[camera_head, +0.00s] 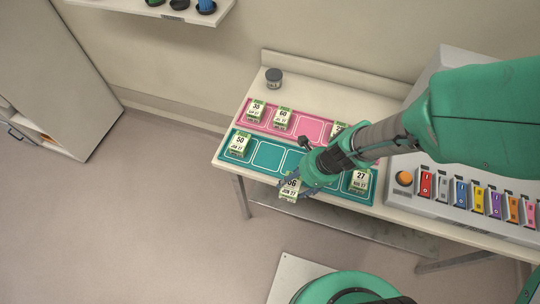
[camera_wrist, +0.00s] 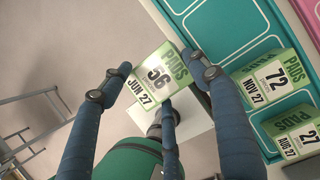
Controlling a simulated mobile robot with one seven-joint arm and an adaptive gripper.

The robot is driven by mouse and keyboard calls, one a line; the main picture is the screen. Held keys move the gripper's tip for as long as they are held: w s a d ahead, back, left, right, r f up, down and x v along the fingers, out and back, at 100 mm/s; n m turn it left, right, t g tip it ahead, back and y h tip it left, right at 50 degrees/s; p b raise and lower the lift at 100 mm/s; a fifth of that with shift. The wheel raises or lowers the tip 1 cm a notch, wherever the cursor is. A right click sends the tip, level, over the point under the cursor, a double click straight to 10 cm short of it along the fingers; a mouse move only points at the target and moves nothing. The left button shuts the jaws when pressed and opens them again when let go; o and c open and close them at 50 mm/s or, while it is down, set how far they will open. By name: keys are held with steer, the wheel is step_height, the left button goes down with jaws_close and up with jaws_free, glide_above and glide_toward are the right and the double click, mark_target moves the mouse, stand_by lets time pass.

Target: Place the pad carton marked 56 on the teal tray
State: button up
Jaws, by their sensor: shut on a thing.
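The pad carton marked 56 (camera_wrist: 158,76) is a white and green box dated JUN 27. The teal tray shows bare outlined spaces in the wrist view (camera_wrist: 208,38). My wrist hides part of the tray in the head view.
A carton marked 50 (camera_head: 239,146) stands at the teal tray's left end. A carton marked 72 (camera_wrist: 262,80) and another carton (camera_wrist: 297,133) stand at its right part. The pink tray (camera_head: 312,128) behind holds several cartons. A dark jar (camera_head: 273,78) stands at the back.

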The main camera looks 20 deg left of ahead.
steer(key=shift+a, duration=1.25)
steer(key=shift+w, duration=0.1)
steer(key=w+a, duration=0.3)
steer(key=w, duration=0.1)
steer(key=w+a+f, duration=0.1)
steer(key=w+a, duration=0.2)
steer(key=w, duration=0.1)
steer(key=w+a, duration=0.3)
steer(key=w, duration=0.1)
steer(key=shift+w+a+f, duration=0.25)
steer(key=shift+w+a, duration=0.05)
steer(key=shift+a, duration=0.1)
steer(key=shift+f, duration=1.75)
steer(key=shift+f, duration=0.1)
